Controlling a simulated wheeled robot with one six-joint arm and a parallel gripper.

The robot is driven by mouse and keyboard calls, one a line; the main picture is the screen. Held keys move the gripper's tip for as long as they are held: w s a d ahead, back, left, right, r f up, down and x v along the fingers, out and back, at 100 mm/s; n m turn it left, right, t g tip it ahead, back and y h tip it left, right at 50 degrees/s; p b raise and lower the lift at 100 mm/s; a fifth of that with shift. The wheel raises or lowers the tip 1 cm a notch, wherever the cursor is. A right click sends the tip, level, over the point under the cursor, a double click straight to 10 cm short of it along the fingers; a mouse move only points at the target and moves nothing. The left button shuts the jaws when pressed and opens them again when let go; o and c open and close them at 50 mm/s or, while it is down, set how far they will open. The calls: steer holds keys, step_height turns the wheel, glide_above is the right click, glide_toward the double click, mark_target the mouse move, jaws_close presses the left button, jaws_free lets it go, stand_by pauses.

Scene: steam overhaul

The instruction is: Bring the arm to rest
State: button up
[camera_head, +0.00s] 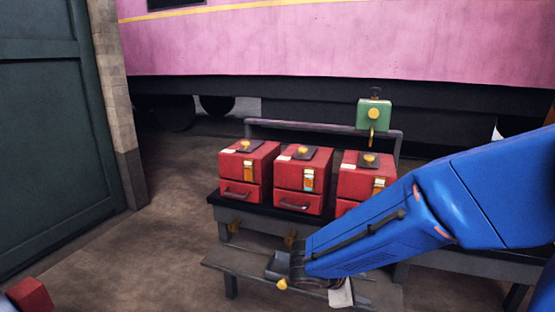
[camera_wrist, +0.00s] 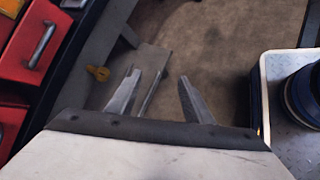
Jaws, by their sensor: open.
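My blue arm reaches from the right edge of the head view, slanting down and left. Its end, my gripper (camera_head: 280,266), hangs low in front of the bench, over the low step (camera_head: 232,264). In the wrist view my gripper (camera_wrist: 156,84) shows two grey fingers spread apart with nothing between them; the floor and a grey rail lie beyond. Three red boxes (camera_head: 249,163) with yellow latches stand on the dark bench; the arm partly hides the right one. Red box fronts (camera_wrist: 35,42) also show at the left of the wrist view.
A green box (camera_head: 373,115) with yellow fittings stands at the bench's back. A yellow knob (camera_wrist: 97,73) is left of my fingers. A white-rimmed tray (camera_wrist: 265,95) holding a dark blue round thing is at right. Open floor (camera_head: 150,245) lies left of the bench.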

steer(key=s+d+r+m+y, duration=0.3)
steer(key=s+r+m+y, duration=0.1)
steer(key=s+m, duration=0.4)
steer(key=s+d+r+m+y, duration=0.3)
steer(key=s+r+m, duration=0.3)
steer(key=s+m, duration=0.2)
steer(key=shift+s+d+r+y, duration=0.3)
steer(key=shift+s+y, duration=0.2)
steer(key=shift+s, duration=0.55)
steer(key=shift+o, duration=0.4)
stand_by(2.7)
